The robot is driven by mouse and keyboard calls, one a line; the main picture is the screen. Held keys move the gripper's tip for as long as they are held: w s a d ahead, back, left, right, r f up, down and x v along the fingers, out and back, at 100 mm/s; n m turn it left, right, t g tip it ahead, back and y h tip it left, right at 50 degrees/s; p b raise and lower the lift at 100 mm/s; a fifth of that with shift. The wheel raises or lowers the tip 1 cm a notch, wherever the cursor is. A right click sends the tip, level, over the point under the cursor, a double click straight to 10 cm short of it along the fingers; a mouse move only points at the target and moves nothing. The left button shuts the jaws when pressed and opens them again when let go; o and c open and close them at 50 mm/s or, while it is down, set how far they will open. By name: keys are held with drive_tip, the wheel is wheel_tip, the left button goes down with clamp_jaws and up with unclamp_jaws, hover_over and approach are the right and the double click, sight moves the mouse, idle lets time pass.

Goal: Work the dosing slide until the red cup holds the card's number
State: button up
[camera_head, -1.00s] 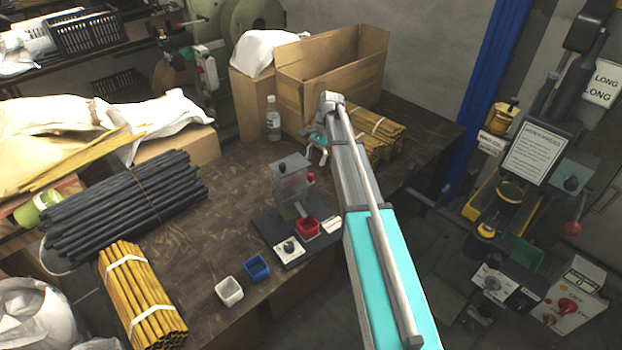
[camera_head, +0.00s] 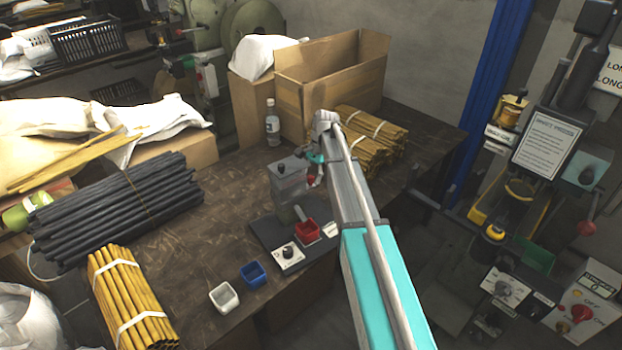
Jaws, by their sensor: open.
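The dosing device is a grey box (camera_head: 287,187) with a dark knob on top and a spout below, on a dark base plate (camera_head: 266,232). The red cup (camera_head: 307,231) sits on that plate below the spout; its contents are too small to make out. A white card (camera_head: 331,230) stands right of the cup, partly beside my arm, its number unreadable. My gripper (camera_head: 314,181) is open at the box's right side, at the red slide knob, which its fingers partly hide. I cannot tell whether they touch it.
A blue cup (camera_head: 253,273) and a white cup (camera_head: 225,297) stand in front. A panel with a black dial (camera_head: 288,254) is on the plate. A bottle (camera_head: 272,122), cardboard box (camera_head: 330,75) and yellow rod bundles (camera_head: 372,135) stand behind.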

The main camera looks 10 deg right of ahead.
clamp_jaws()
idle(0.4)
drive_tip(key=shift+w, duration=0.1)
